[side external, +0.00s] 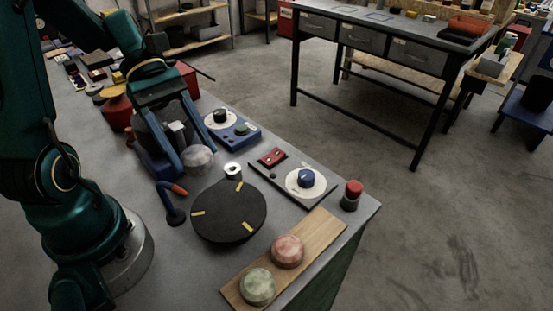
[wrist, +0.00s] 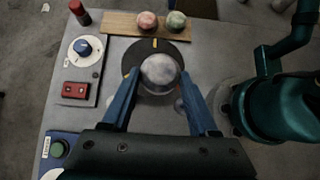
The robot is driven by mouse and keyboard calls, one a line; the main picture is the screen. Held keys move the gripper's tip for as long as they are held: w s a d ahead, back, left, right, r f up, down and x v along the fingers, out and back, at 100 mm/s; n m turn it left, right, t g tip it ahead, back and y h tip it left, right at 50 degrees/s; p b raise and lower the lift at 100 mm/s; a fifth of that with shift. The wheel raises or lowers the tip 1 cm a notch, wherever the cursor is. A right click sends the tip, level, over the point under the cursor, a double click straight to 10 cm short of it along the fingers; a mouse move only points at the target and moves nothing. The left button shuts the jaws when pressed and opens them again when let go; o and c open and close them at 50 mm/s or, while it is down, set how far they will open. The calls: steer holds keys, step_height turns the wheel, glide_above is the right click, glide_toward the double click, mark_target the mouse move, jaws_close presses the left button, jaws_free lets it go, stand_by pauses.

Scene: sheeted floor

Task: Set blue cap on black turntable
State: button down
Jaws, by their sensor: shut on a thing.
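The blue cap (side external: 197,160) looks pale grey with a faint bluish tint, rounded and marbled. My gripper (side external: 193,166) is shut on it, with one blue finger on each side. In the wrist view the cap (wrist: 159,73) sits between the fingertips (wrist: 159,79) and covers part of the black turntable (wrist: 134,58). The turntable (side external: 229,215) is a flat black disc with yellow marks and a bare top. In the side view the cap is to the upper left of the disc, apparently raised; its exact height is unclear.
A wooden board (side external: 318,234) with a red cap (side external: 287,251) and a green cap (side external: 258,286) lies beyond the turntable. A hooked tube (side external: 175,205) and a small metal cylinder (side external: 233,171) stand near it. A panel with a blue knob (side external: 305,178) lies right.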

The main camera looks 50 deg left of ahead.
mark_target(212, 166)
steer(key=d+f, duration=0.2)
steer(key=d, duration=0.1)
steer(key=w+d+f, duration=0.1)
steer(key=d, duration=0.1)
steer(key=shift+w+f, duration=0.1)
steer(key=shift+f, duration=1.95)
steer(key=shift+f, duration=0.1)
steer(key=shift+c, duration=0.8)
jaws_free()
